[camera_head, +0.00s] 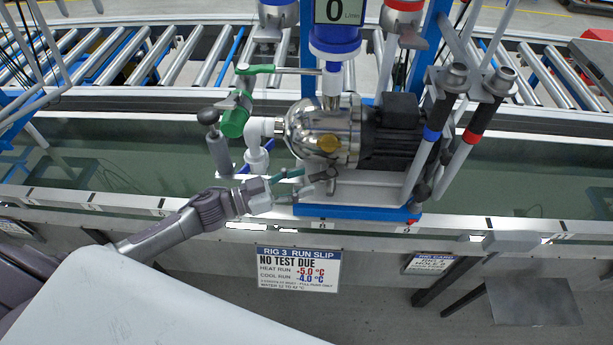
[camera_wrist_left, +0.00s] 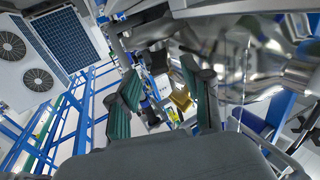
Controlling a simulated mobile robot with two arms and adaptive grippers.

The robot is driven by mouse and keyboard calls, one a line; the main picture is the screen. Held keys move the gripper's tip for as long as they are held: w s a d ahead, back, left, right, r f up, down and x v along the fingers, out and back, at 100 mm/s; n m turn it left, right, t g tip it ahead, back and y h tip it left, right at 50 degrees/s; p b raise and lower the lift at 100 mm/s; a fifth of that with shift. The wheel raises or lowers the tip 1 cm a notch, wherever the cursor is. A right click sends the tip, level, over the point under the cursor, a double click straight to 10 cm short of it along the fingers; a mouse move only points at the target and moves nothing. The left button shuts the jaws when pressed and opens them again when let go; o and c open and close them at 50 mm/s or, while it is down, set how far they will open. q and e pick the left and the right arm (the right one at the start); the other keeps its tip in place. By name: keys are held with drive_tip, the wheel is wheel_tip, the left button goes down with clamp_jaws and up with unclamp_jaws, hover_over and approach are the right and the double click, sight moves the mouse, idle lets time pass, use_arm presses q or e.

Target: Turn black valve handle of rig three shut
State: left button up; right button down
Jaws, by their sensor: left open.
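The rig three pump (camera_head: 325,135) stands on a blue base (camera_head: 360,212) behind the sign reading "RIG 3 RUN SLIP" (camera_head: 298,270). My left gripper (camera_head: 303,185) reaches in from the left, low at the front of the pump. Its two green-padded fingers are apart, also in the left wrist view (camera_wrist_left: 160,70). Small metal fittings (camera_head: 327,180) are close by the fingertips. I cannot make out for certain which dark part is the black valve handle, or whether the fingers are around it. My right gripper is not in view.
A green valve (camera_head: 235,120) and a green lever (camera_head: 256,69) stand left of the pump, above my left arm. A roller conveyor (camera_head: 150,60) runs behind.

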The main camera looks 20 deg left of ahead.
use_arm(q)
drive_tip(key=shift+w+d, duration=0.5)
drive_tip(key=shift+d, duration=0.2)
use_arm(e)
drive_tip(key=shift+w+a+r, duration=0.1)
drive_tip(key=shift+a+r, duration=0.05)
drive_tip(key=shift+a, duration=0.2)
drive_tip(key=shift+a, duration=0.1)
use_arm(q)
drive_tip(key=shift+c, duration=0.2)
clamp_jaws()
drive_tip(key=shift+w+a+m+g+h+b, duration=0.3)
drive_tip(key=shift+w+m+g+h+b, duration=0.15)
drive_tip(key=shift+m+g+h, duration=0.3)
drive_tip(key=shift+w+a+m+g+h+b, duration=0.2)
drive_tip(key=shift+m+g+h+b, duration=0.25)
drive_tip(key=shift+m+g, duration=0.3)
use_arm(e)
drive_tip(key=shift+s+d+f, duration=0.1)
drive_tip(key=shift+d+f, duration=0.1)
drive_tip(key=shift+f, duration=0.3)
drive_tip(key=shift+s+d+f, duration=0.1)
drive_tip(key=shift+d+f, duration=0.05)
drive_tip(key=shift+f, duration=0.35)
use_arm(q)
drive_tip(key=shift+o, duration=0.2)
unclamp_jaws()
